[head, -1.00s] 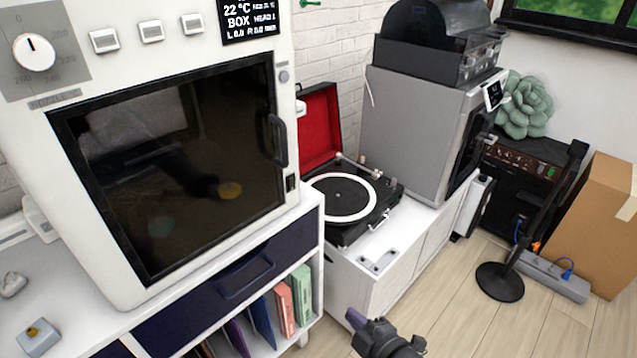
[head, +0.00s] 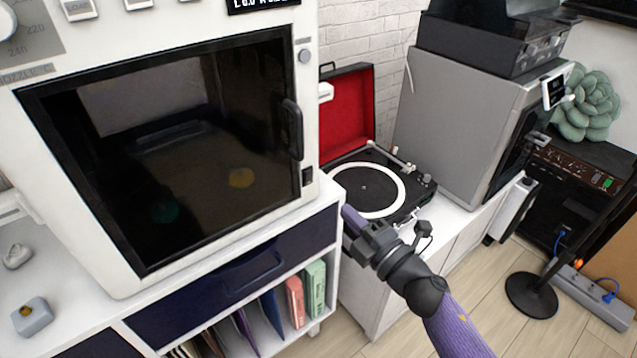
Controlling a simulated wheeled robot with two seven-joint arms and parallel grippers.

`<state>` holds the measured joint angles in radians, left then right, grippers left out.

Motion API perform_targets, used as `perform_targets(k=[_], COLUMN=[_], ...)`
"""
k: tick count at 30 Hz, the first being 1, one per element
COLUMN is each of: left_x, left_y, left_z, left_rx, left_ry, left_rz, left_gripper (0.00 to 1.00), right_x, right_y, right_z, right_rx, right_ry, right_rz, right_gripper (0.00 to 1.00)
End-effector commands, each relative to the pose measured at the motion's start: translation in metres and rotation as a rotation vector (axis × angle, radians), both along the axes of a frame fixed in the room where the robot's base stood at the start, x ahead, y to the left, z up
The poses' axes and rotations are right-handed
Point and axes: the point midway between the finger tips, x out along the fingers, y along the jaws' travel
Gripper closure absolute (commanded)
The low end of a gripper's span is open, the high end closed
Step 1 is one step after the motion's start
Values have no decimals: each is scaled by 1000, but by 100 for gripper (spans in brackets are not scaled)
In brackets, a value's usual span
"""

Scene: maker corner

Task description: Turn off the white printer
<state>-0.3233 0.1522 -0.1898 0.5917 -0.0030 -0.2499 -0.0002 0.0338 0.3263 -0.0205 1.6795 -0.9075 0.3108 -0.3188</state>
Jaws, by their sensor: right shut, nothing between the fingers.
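The white printer (head: 311,130) stands on the white and dark-blue cabinet at the left, with a dark glass door (head: 180,160). A small black rocker switch (head: 307,176) sits on its front at the lower right, below the door handle (head: 293,130). I cannot tell which way the switch is set. My right gripper (head: 346,212) is shut and empty. Its purple fingertips point up and left, appearing below and right of the switch, in front of the turntable cabinet. My left gripper is out of view.
A turntable (head: 366,190) with an open red-lined lid stands right of the printer. The cabinet (head: 245,245) has an open shelf of folders. A black stand base (head: 531,296) and a power strip (head: 590,295) are on the floor at right.

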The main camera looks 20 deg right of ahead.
Motion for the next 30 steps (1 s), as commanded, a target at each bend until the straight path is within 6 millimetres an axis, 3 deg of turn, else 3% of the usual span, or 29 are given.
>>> perform_targets(k=[6, 12, 18, 26, 30], left_x=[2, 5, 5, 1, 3], left_y=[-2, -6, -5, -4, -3], left_z=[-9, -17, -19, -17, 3], left_rx=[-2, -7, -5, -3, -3], left_ry=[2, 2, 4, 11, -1], left_rz=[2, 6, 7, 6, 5], left_gripper=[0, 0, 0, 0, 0], right_x=[45, 75, 86, 87, 90], right_y=[16, 27, 31, 31, 33], right_z=[5, 8, 11, 11, 22], right_rx=[0, 1, 1, 1, -13], right_ry=[-1, 1, 1, 1, 36], right_rz=[0, -1, -1, -1, 0], right_gripper=[100, 100, 100, 100, 100])
